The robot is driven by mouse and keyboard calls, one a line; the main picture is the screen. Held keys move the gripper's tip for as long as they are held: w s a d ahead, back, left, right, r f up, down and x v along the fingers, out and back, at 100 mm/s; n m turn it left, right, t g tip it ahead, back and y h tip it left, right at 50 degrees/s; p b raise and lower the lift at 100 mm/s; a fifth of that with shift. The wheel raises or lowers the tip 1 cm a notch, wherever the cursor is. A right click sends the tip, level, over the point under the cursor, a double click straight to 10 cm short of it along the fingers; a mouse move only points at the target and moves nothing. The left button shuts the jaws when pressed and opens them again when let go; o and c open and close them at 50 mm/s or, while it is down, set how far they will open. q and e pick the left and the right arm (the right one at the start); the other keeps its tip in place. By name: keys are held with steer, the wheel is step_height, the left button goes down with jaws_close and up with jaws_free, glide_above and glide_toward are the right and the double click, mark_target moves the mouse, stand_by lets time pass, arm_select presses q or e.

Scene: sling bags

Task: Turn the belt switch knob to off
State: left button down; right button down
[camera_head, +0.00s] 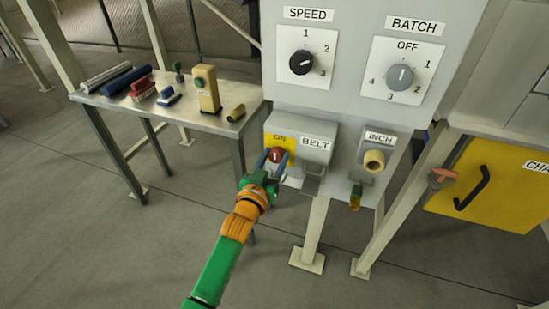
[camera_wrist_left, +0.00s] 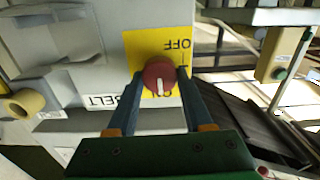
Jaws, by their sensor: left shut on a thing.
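The belt switch knob (camera_head: 276,155) is round and red, on a yellow plate (camera_head: 290,145) on the box labelled BELT. In the left wrist view the knob (camera_wrist_left: 158,76) shows a white pointer line aimed at the ON side, away from OFF. That view shows the labels upside down. My left gripper (camera_head: 272,161) has its blue fingers on both sides of the knob and is shut on it. It also shows in the left wrist view (camera_wrist_left: 158,82). The fingers partly cover the plate and the ON label. My right gripper is not in view.
A SPEED dial (camera_head: 302,63) and a BATCH dial (camera_head: 400,77) sit above. An INCH button (camera_head: 374,161) is to the right. A small table (camera_head: 170,112) with rollers, a brush and other items stands left. A yellow door (camera_head: 500,190) with a black handle is far right.

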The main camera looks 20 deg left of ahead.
arm_select(q)
steer(key=n+p, duration=0.2)
steer(key=n, duration=0.2)
steer(key=n+p, duration=0.1)
steer(key=n, duration=0.3)
steer(key=shift+a+n, duration=0.15)
steer(key=shift+n, duration=0.25)
steer(key=n, duration=0.4)
steer(key=shift+f, duration=0.15)
steer(key=shift+f+n, duration=0.1)
steer(key=shift+n, duration=2.3)
steer(key=shift+c, duration=1.5)
jaws_free()
